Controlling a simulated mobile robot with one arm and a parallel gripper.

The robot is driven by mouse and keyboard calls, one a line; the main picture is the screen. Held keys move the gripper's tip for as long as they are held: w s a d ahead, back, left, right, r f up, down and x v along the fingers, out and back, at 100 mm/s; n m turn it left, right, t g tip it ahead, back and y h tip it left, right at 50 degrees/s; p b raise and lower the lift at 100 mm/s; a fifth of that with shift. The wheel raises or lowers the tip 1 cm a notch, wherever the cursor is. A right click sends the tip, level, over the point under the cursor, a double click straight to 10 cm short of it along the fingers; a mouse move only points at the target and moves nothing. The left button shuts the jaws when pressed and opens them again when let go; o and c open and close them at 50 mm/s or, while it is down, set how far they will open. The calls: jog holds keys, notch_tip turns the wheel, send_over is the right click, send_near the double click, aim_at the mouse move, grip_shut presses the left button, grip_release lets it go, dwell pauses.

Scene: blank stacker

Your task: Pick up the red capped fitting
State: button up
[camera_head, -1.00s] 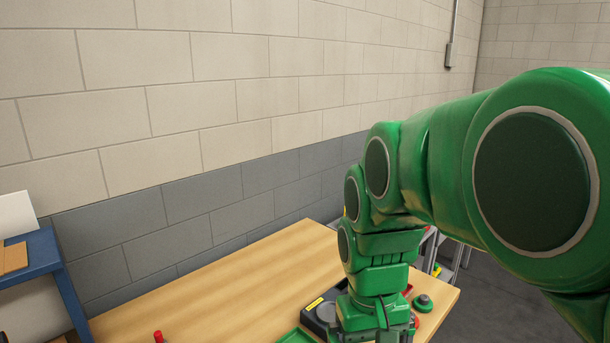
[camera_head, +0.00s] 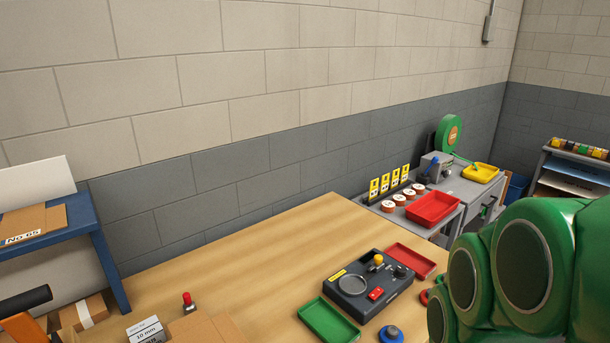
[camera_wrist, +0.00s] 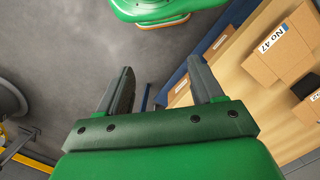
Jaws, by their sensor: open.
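A small red capped fitting (camera_head: 187,301) with a metallic lower part stands upright on the wooden table (camera_head: 250,262), toward its left front in the head view. My gripper (camera_wrist: 160,75) shows only in the wrist view. Its two dark fingers are apart, with nothing between them. It hangs over grey floor beside the table edge, away from the fitting. The fitting is not visible in the wrist view. In the head view my green arm fills the lower right corner and my gripper is out of frame.
A dark device (camera_head: 368,288) with a yellow knob, a green tray (camera_head: 328,320), a red tray (camera_head: 410,261) and a blue round part (camera_head: 390,334) lie right of the fitting. Cardboard boxes (camera_head: 205,330) stand close in front. A box labelled No 47 (camera_wrist: 275,45) shows in the wrist view.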

notch_tip(320, 180, up, 5)
jog(key=w+a+m+g+y, duration=0.1)
jog(key=w+a+m+y, duration=0.55)
jog(key=w+a, duration=1.35)
jog(key=w+a+m+g+y, duration=0.2)
jog(key=w+a+m+y, duration=0.5)
jog(key=w+a, duration=1.3)
send_near(188, 304)
jog(key=a+f, duration=0.2)
jog(key=shift+w+a+f+m+h, duration=0.15)
jog(key=shift+w+a+m+h, duration=0.1)
jog(key=shift+m+h, duration=0.1)
jog(key=shift+a+f, duration=0.1)
jog(key=shift+f, duration=0.05)
jog(key=shift+x, duration=1.15)
jog(key=shift+r+x, duration=0.1)
jog(key=shift+x, duration=1.25)
jog(key=shift+r+x, duration=0.15)
jog(key=shift+x, duration=1.2)
jog(key=shift+s, duration=0.2)
jog(key=c, duration=1.1)
